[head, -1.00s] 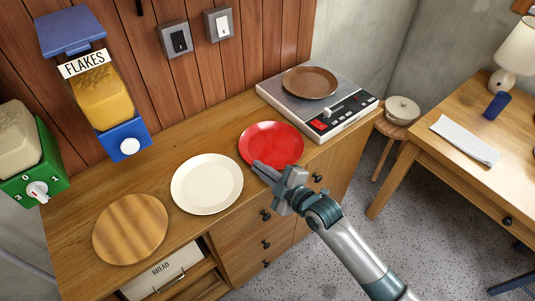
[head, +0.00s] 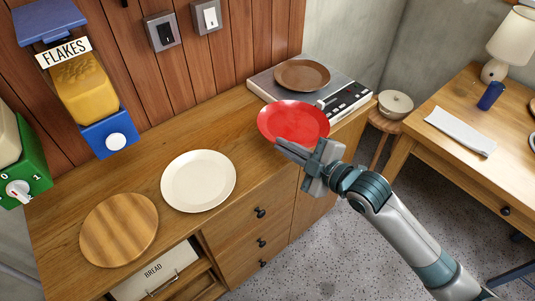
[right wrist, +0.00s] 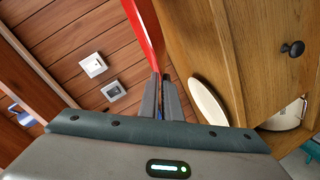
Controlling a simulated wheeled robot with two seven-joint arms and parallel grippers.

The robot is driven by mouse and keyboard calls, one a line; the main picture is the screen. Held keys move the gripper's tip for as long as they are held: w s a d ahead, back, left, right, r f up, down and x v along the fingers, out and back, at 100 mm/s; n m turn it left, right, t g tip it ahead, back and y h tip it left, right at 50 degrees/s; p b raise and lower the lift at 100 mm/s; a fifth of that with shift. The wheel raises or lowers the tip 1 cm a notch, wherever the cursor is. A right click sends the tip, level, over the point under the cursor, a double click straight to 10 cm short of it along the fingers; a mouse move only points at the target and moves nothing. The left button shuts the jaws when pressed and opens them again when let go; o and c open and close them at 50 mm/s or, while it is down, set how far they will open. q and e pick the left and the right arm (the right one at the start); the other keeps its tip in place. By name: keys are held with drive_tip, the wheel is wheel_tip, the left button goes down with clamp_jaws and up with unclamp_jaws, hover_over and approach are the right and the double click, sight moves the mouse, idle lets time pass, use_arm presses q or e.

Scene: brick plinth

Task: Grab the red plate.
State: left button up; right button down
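The red plate (head: 293,120) is raised above the wooden counter, in front of the scale-like appliance at the back right, and hides part of it. My right gripper (head: 292,149) comes from the lower right and is shut on the plate's near rim. In the right wrist view the red plate (right wrist: 144,32) shows nearly edge-on, its rim running down between the fingertips (right wrist: 160,88). My left gripper is in neither view.
A cream plate (head: 198,181) and a round wooden board (head: 119,230) lie on the counter (head: 150,178). A brown plate (head: 302,75) sits on the appliance (head: 350,98). A pot (head: 396,104) stands on a stool to the right. The counter between cream plate and appliance is clear.

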drive_tip(key=d+r, duration=0.2)
drive_tip(key=d, duration=0.1)
drive_tip(key=shift+s+r+b, duration=0.1)
drive_tip(key=shift+s+b, duration=0.2)
drive_tip(key=shift+s, duration=0.1)
drive_tip(key=shift+r, duration=0.1)
